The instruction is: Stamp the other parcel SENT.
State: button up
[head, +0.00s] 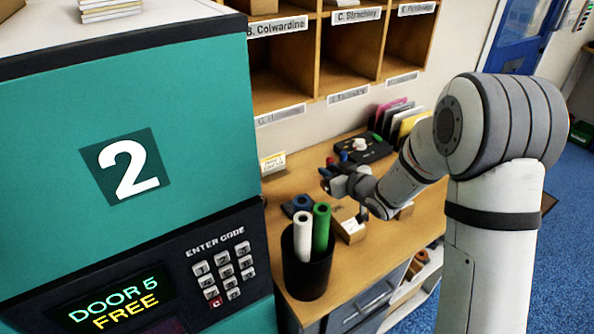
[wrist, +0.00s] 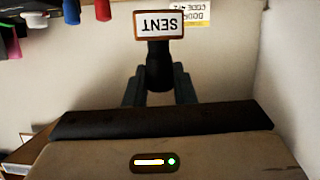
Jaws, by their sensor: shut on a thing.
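My gripper (wrist: 158,92) is shut on a stamp with a dark handle (wrist: 160,66). The stamp's brown-edged block (wrist: 160,25) carries a white SENT label, upside down in the wrist view. In the head view my gripper (head: 334,181) is above the wooden counter, pointing left. A brown parcel (head: 350,234) with a white label lies on the counter below it, partly hidden by the black bin and my wrist. Another brown box-like thing (head: 404,211) shows partly behind my arm. I cannot tell whether either bears a mark.
A black bin (head: 306,272) with white and green rolls stands in front. A blue-topped dark item (head: 300,204) lies beside it. A dark stamp rack (head: 364,150) and a yellow-white card (head: 273,163) stand at the back. The teal locker (head: 150,150) blocks the left.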

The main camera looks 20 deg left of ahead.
jog(key=s+a+n+g+y, duration=0.1)
jog(key=s+a+n+g, duration=0.1)
jog(key=a, duration=0.6)
jog(key=shift+s+a+f+b, duration=0.1)
jog(key=shift+f+b, duration=1.6)
jog(key=shift+f, duration=1.3)
jog(key=shift+s+f+b, duration=0.15)
jog(key=shift+f+b, duration=0.55)
jog(key=shift+b, duration=0.1)
notch_tip(320, 180, up, 7)
jog(key=p, duration=0.4)
jog(key=shift+r, duration=0.15)
dwell(0.4)
